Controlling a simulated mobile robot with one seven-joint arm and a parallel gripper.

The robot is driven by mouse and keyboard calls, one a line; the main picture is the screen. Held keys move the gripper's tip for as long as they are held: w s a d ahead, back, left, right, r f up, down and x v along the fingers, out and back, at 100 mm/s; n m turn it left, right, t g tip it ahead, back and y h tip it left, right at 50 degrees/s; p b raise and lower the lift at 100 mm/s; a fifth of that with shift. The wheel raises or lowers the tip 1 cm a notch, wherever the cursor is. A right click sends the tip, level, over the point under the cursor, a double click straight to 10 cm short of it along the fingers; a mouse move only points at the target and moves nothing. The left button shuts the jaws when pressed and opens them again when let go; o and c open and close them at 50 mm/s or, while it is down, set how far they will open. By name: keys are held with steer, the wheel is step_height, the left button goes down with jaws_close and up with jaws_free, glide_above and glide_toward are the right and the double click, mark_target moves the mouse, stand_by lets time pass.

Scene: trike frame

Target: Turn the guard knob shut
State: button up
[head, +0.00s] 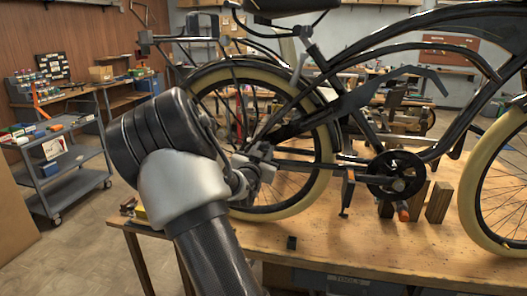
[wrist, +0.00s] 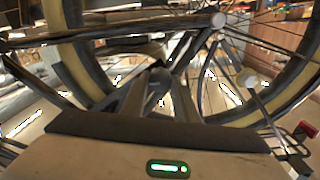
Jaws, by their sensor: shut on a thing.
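A black bicycle frame (head: 345,105) stands on the wooden workbench, with its rear wheel (head: 325,165) behind my gripper. My gripper (head: 262,160) is at the rear wheel's hub area, beside the frame's rear end. In the wrist view its two fingers (wrist: 157,84) point away toward the wheel and close on a small dark part between their tips. I take this part to be the guard knob, though the fingers hide most of it and its turn angle cannot be told. The chain crank (head: 397,175) is to the right.
The wooden workbench (head: 340,245) has free room in front of the bicycle. Wooden blocks (head: 438,202) stand under the crank. A grey cart (head: 65,170) stands on the floor at the left.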

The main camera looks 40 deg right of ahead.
steer(key=n, duration=0.4)
steer(key=shift+b, duration=0.3)
steer(key=n, duration=0.4)
steer(key=shift+n, duration=0.3)
steer(key=n+p, duration=0.1)
steer(key=n, duration=0.3)
steer(key=shift+w+a+n, duration=0.1)
steer(key=shift+n, duration=0.2)
steer(key=n, duration=0.4)
steer(key=shift+n, duration=0.3)
steer(key=o, duration=1.1)
steer(key=shift+c, duration=0.2)
